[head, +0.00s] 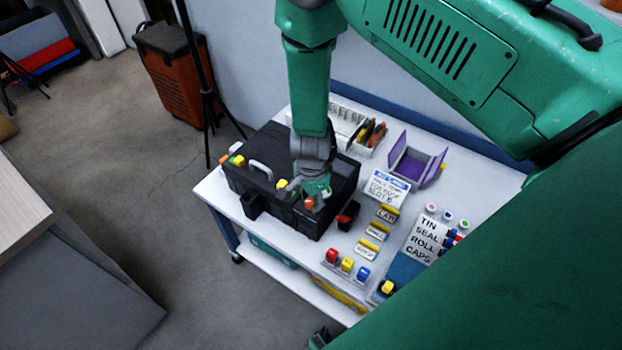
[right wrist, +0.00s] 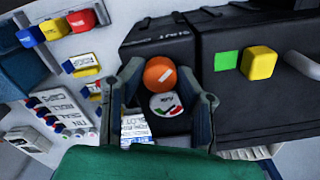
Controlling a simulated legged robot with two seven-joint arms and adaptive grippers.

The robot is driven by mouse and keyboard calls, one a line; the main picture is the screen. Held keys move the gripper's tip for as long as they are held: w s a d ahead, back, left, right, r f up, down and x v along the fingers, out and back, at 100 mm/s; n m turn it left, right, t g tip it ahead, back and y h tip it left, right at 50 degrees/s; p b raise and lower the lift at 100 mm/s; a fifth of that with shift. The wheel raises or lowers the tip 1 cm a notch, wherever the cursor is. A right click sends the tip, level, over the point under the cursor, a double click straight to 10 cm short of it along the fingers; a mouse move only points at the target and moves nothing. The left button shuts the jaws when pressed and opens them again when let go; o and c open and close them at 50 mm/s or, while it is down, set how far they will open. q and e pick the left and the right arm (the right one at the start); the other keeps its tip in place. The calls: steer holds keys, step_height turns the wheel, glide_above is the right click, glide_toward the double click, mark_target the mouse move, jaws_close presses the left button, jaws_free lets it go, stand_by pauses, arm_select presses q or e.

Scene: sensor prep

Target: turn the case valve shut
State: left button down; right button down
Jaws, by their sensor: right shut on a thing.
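The black case (head: 262,198) sits on the white cart top in the head view. It also fills the upper right of the right wrist view (right wrist: 225,110). An orange round valve knob (right wrist: 160,73) is on the case, beside a round label with red and green marks (right wrist: 166,105). My right gripper (head: 316,192) reaches down over the case's near right part. In the right wrist view its fingers (right wrist: 166,85) stand on either side of the orange knob, shut on it. The knob's exact turn angle is hard to read. My left gripper is not in view.
A yellow knob by a green square (right wrist: 259,62) is on the case nearby. Red, yellow and blue caps (head: 347,265) stand right of the case. An open purple box (head: 413,163) and a label card (head: 383,188) lie behind. The cart's front left corner is clear.

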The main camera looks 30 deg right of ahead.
mark_target(310, 200)
steer(key=shift+a, duration=0.1)
steer(key=c, duration=1.2)
jaws_free()
steer(key=shift+w+f, duration=0.1)
steer(key=shift+r, duration=0.5)
step_height(310, 200, up, 11)
